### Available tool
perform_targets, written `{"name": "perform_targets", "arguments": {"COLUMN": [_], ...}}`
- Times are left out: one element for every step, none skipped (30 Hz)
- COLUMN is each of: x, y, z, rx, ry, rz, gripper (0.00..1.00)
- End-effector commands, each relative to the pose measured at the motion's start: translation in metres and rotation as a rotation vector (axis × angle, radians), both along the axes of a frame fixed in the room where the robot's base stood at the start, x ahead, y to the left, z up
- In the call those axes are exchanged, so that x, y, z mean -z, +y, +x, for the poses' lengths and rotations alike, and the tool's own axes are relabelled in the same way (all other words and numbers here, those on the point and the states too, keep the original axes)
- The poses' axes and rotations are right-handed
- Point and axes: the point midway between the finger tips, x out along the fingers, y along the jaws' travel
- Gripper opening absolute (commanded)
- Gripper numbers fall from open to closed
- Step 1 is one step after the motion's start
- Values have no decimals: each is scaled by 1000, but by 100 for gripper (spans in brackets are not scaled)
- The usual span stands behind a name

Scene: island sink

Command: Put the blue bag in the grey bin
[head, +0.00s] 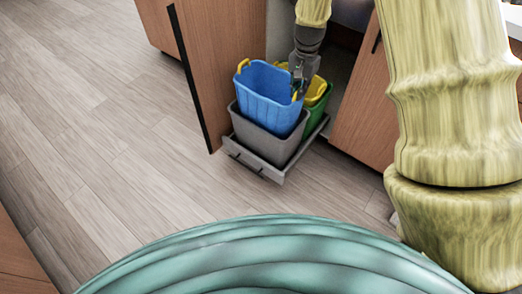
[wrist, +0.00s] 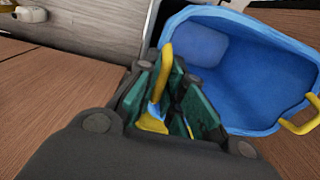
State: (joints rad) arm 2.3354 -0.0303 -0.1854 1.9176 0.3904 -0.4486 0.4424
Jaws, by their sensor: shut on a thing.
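The blue bag (head: 265,88) is an open tub-like bag with yellow handles. It is upright, its lower part inside the grey bin (head: 262,141) and its upper part above the rim. I cannot tell whether its bottom rests on the bin floor. My gripper (head: 298,88) is at the bag's right rim, shut on a yellow handle. In the wrist view, my gripper (wrist: 165,103) has this yellow handle (wrist: 166,62) between its fingers, and the bag's open inside (wrist: 258,68) is empty.
The grey bin stands on a pulled-out grey tray (head: 253,166) with a green bin (head: 320,112) behind it, which holds something yellow. An open wooden cabinet door (head: 220,60) is at the left, another wooden front (head: 364,115) at the right. The wood floor (head: 110,130) is clear.

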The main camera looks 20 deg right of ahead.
Motion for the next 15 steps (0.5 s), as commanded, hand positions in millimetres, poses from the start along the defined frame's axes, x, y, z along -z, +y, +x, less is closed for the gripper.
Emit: {"name": "perform_targets", "arguments": {"x": [4, 5, 7, 9, 11, 16, 20, 24, 31, 36, 41, 48, 53, 57, 61], "y": [-2, -2, -3, -3, -3, -3, -3, -3, -3, -3, -3, -3, -3, -3, -3], "z": [-1, -1, -1, -2, -2, -2, -2, -2, -2, -2, -2, -2, -2, -2, -2], "rx": [4, 5, 6, 7, 7, 7, 6, 6, 6, 5, 5, 5, 5, 5, 5], "ry": [0, 0, 0, 0, 0, 0, 1, 1, 2, 2, 2, 2, 2, 2, 1], "rz": [0, 0, 0, 0, 0, 0, -1, -1, 0, 0, 0, 0, 0, -1, -1], "gripper": [0, 0, 0, 0, 0, 0, 0, 0, 0, 0, 0, 0, 0, 0, 0]}}
